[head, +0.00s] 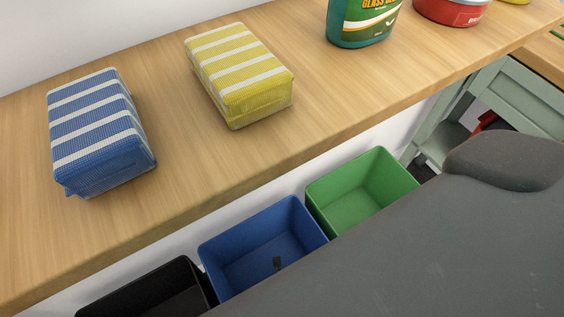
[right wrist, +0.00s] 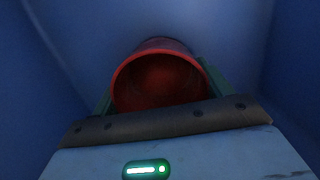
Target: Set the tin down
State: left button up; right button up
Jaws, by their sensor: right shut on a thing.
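A red tin (right wrist: 160,82), its round open mouth toward the camera, is held in my right gripper (right wrist: 158,75) in the right wrist view. Dark greenish fingers press on both its sides. Blue walls close in around the tin; whether it touches a surface beyond cannot be told. In the head view neither gripper shows, and my large grey arm covers the lower right.
Blue (head: 217,250), green (head: 313,205) and black (head: 130,293) bins stand below the wooden counter (head: 170,150). On it lie blue-striped (head: 100,130) and yellow-striped (head: 240,75) packs, a green bottle (head: 360,22) and a red container (head: 452,10). A pale green frame (head: 520,95) stands right.

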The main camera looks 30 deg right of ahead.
jog(key=shift+f, duration=0.25)
jog(key=o, duration=1)
jog(key=shift+r, duration=0.1)
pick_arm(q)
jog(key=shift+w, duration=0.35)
pick_arm(e)
jog(key=shift+r+p, duration=0.6)
jog(key=shift+r, duration=0.05)
pick_arm(q)
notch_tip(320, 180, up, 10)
jog(key=p, duration=1)
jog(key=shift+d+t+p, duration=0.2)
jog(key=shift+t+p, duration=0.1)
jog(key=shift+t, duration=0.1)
pick_arm(e)
notch_tip(320, 180, up, 11)
jog(key=s, duration=0.1)
jog(key=shift+s, duration=0.2)
